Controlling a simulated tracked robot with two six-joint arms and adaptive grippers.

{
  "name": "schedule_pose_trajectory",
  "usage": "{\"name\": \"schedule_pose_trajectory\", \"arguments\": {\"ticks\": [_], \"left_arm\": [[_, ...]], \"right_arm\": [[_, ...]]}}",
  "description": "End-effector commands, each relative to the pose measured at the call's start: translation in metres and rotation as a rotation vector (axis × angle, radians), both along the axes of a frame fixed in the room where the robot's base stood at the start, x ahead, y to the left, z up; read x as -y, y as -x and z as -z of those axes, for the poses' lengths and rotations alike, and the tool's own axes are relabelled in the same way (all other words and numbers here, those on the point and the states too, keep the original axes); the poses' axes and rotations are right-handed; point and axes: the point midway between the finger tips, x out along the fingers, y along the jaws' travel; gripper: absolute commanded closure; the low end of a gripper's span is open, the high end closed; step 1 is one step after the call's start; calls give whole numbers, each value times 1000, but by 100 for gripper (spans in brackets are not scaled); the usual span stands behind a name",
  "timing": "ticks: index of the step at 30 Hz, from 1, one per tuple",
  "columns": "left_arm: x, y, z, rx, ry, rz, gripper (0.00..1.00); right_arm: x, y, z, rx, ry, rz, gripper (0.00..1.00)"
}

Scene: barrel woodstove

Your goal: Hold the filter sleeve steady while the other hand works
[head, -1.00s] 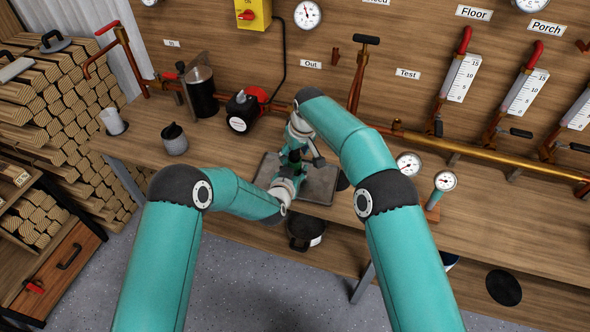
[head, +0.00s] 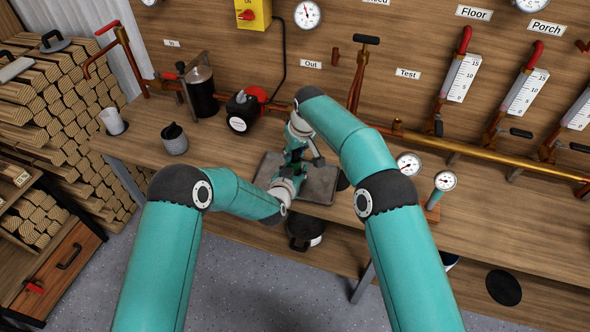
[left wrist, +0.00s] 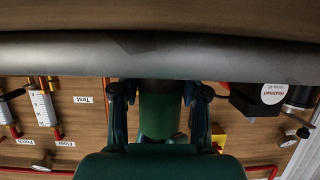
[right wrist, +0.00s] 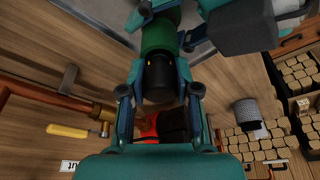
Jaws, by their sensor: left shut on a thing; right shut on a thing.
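A green cylinder, which looks like the filter sleeve (left wrist: 160,118), stands between the fingers of my left gripper (left wrist: 160,94) in the left wrist view. That gripper is shut on it. In the right wrist view the sleeve (right wrist: 160,36) continues into a black cylindrical end (right wrist: 159,78). My right gripper (right wrist: 160,92) is shut on this black end. In the head view both grippers meet over the grey tray (head: 321,187), and they and my arms hide most of the sleeve. I cannot tell whether it touches the tray.
A black and red pump (head: 242,112) is on the bench behind, left of the grippers. A grey canister (head: 174,140) stands farther left, and two gauges (head: 409,164) are at right. Copper pipe (head: 480,158) runs along the back.

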Motion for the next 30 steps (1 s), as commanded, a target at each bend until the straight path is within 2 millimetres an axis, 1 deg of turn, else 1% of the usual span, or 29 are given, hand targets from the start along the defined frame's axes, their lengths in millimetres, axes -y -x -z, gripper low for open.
{"name": "schedule_pose_trajectory", "arguments": {"ticks": [30], "left_arm": [[0,0,1,-1,0,0,92]], "right_arm": [[0,0,-17,3,-1,0,100]]}}
